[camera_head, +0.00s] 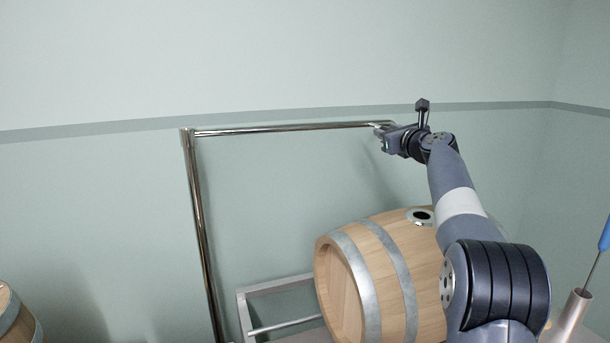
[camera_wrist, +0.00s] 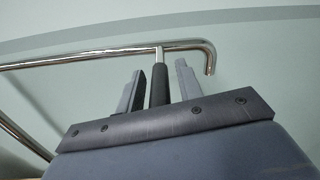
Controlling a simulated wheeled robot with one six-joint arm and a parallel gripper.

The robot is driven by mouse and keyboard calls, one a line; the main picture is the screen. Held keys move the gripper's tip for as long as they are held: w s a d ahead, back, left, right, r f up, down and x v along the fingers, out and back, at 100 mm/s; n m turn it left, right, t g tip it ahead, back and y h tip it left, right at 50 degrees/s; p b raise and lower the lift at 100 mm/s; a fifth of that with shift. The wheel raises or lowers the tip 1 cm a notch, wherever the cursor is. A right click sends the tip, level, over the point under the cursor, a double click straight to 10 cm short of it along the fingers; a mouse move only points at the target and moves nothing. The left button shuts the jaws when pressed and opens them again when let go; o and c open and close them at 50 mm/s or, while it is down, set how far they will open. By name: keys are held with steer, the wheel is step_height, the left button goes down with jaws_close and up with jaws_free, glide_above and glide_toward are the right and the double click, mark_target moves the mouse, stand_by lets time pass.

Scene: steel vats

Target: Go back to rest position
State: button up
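My gripper (camera_head: 380,129) is raised at the right end of a shiny metal rail in the head view. In the wrist view its two fingers (camera_wrist: 160,84) stand apart. A dark cylindrical handle (camera_wrist: 159,88) with a metal upper end shows between them, with a narrow gap on each side. The handle's metal end meets the rail (camera_wrist: 95,57) in the picture; whether it hangs from it I cannot tell. The handle's lower part is hidden behind the gripper body. In the head view the handle cannot be made out.
The rail's upright post (camera_head: 200,235) stands left of centre. A wooden barrel (camera_head: 350,285) with metal hoops lies on a grey frame (camera_head: 242,310) below my arm. Another barrel (camera_head: 14,318) is at lower left. A blue-handled tool (camera_head: 605,236) stands in a metal tube (camera_head: 571,318) at right.

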steer(key=shift+s, duration=0.1)
stand_by(0.4)
steer(key=shift+w+p, duration=0.35)
steer(key=shift+p, duration=0.05)
steer(key=b+v, duration=0.4)
steer(key=v, duration=0.6)
steer(key=p+x, duration=0.4)
steer(key=x, duration=0.6)
steer(key=s+h+b, duration=0.1)
steer(key=s+b, duration=0.1)
steer(key=shift+s+f+m+b, duration=0.15)
steer(key=shift+s+m+b, duration=0.15)
steer(key=shift+s+b, duration=0.1)
steer(key=shift+s+m+h+b, duration=0.35)
steer(key=shift+s+b, duration=0.45)
steer(key=shift+s, duration=0.7)
